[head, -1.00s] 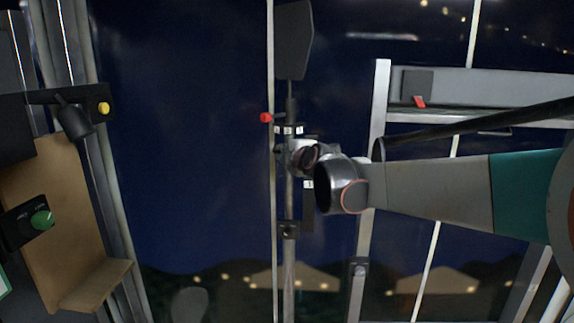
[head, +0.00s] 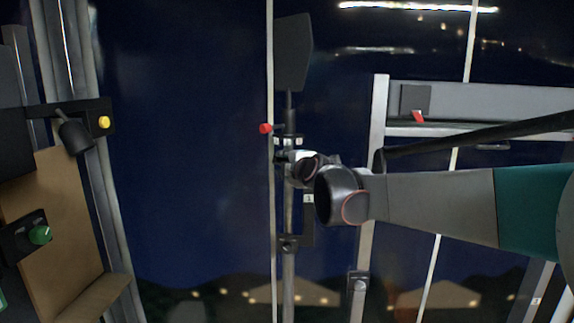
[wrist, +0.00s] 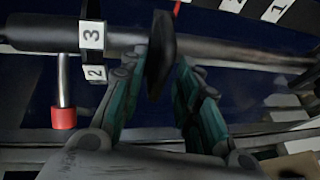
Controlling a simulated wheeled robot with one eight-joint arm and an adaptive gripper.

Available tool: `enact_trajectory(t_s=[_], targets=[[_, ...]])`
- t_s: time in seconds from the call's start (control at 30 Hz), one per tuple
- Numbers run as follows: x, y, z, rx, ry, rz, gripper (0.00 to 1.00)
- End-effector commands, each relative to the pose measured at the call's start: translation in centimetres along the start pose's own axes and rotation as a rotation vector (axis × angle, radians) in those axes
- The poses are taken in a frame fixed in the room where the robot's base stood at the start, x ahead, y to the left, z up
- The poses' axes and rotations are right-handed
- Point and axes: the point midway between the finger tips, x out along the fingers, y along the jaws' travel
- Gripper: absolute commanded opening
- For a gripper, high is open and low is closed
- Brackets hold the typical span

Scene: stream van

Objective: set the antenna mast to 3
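The antenna mast (head: 289,265) is a thin upright pole in the head view, with a dark flat panel (head: 293,52) on top and small white number labels (head: 308,198) beside it. In the wrist view the pole lies sideways. Labels 3 (wrist: 91,35) and 2 (wrist: 95,73) sit left of my fingers, and a 1 (wrist: 276,8) shows at upper right. A red-ended pin (wrist: 63,117) sticks out at left. My gripper (wrist: 162,60) has its teal fingers on either side of a black knob-like part (wrist: 161,40); whether both fingers press on it I cannot tell.
A grey frame with a shelf (head: 480,100) stands right of the mast. At left are a brown board (head: 60,210), a green knob (head: 40,235) and a yellow button (head: 104,122). The dark space between board and mast is open.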

Motion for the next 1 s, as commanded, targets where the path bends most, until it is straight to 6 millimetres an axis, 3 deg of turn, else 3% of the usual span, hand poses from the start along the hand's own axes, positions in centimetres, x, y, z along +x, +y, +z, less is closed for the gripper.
enact_trajectory(t_s=[0.6, 0.8, 1.0], targets=[[-9.5, 0.0, 0.0, 0.001, -0.001, 0.000, 0.30], [-11.2, 0.0, 0.0, 0.000, 0.000, -0.001, 0.30], [-11.7, -0.1, 0.0, 0.000, 0.000, 0.000, 0.30]])
